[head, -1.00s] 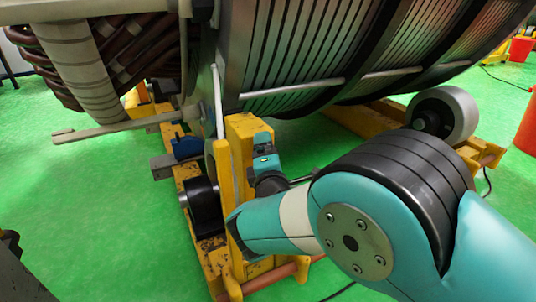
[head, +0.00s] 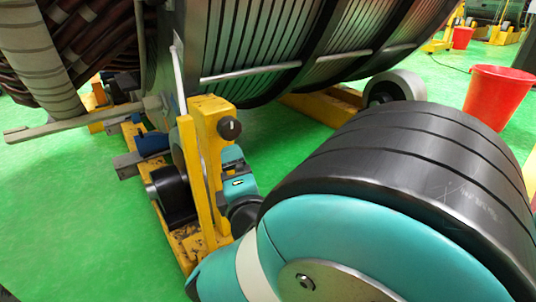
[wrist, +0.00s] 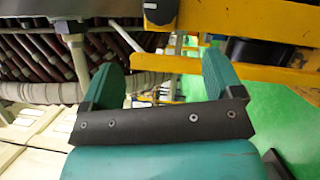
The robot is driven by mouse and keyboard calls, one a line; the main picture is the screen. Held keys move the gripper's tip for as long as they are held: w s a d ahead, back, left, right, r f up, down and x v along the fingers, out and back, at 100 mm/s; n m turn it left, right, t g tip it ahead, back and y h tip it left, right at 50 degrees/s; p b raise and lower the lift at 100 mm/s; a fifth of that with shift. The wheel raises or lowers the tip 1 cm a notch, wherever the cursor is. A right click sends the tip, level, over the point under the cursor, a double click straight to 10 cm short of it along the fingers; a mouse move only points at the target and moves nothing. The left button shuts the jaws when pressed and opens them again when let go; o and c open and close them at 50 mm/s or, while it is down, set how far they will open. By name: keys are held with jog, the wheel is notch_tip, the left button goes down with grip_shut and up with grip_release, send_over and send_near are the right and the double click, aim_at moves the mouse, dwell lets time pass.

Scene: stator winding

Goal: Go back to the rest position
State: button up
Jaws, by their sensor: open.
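My gripper (wrist: 158,78) is open in the wrist view, its two green fingers wide apart with nothing held between them. Yellow framework and floor show beyond the fingers. In the head view my teal and black arm fills the lower right, and the gripper's fingers cannot be made out behind the yellow post. The large stator (head: 270,45) with dark ribs rests above the yellow stand. Its wound coils (wrist: 40,50) also show at the left of the wrist view.
A yellow post (head: 212,130) with a black knob stands close beside my wrist. A black roller (head: 172,192) and a grey roller (head: 395,87) sit on the stand. A red bucket (head: 498,97) is on the right. Green floor (head: 70,220) is clear at left.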

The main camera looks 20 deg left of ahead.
jog(key=shift+s+d, duration=0.55)
jog(key=shift+d, duration=0.15)
